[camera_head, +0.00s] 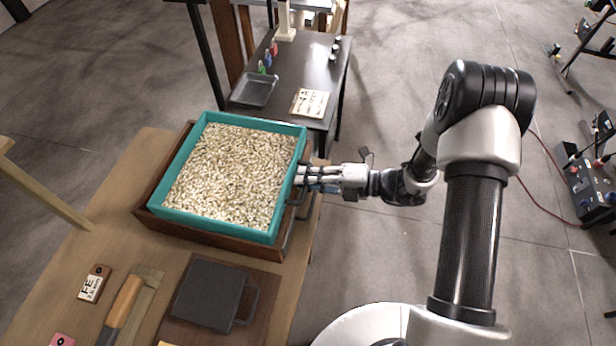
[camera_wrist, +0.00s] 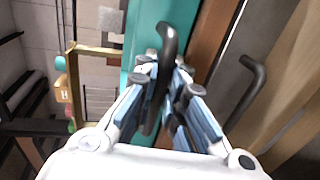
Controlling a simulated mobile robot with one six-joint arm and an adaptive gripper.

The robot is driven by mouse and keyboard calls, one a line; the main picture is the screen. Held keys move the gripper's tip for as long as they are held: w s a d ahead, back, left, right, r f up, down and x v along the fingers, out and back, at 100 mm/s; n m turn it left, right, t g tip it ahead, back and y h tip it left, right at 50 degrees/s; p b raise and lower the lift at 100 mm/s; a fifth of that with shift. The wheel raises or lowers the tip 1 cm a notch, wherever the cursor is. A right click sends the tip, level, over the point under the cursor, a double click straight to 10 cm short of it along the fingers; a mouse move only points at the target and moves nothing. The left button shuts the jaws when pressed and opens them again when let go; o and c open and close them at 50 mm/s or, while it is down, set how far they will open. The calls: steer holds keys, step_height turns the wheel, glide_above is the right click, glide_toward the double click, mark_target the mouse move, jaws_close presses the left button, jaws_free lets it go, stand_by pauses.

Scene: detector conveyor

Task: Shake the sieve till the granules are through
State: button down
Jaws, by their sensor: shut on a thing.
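The teal sieve (camera_head: 186,143) is a square-framed box full of pale beige granules (camera_head: 230,165). It sits over a brown wooden tray (camera_head: 150,203) on the wooden table, slightly turned in the head view. My gripper (camera_head: 303,179) is at the sieve's right side, shut on its dark handle. In the wrist view my gripper (camera_wrist: 165,105) has its fingers around the dark curved handle (camera_wrist: 168,42), with the teal sieve wall (camera_wrist: 150,22) behind. The inside of the tray under the sieve is hidden by the sieve and granules.
A dark flat block with a handle (camera_head: 208,293), a wooden-handled tool (camera_head: 122,305) and a label tag (camera_head: 94,284) lie on the table (camera_head: 60,255) in front. A black side table (camera_head: 320,70) with a grey tray (camera_head: 258,90) and a card (camera_head: 310,103) stands behind.

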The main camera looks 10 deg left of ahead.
mark_target(293, 175)
steer(key=x, duration=0.3)
steer(key=r+p+x, duration=0.1)
steer(key=x, duration=0.2)
steer(key=shift+a+r, duration=0.15)
steer(key=shift+a, duration=0.1)
steer(key=c, duration=1.9)
jaws_free()
steer(key=shift+c, duration=0.2)
steer(key=shift+d, duration=0.1)
steer(key=w+v, duration=0.1)
steer(key=v, duration=1)
steer(key=shift+s+d, duration=0.4)
steer(key=shift+s, duration=0.1)
steer(key=shift+r, duration=0.1)
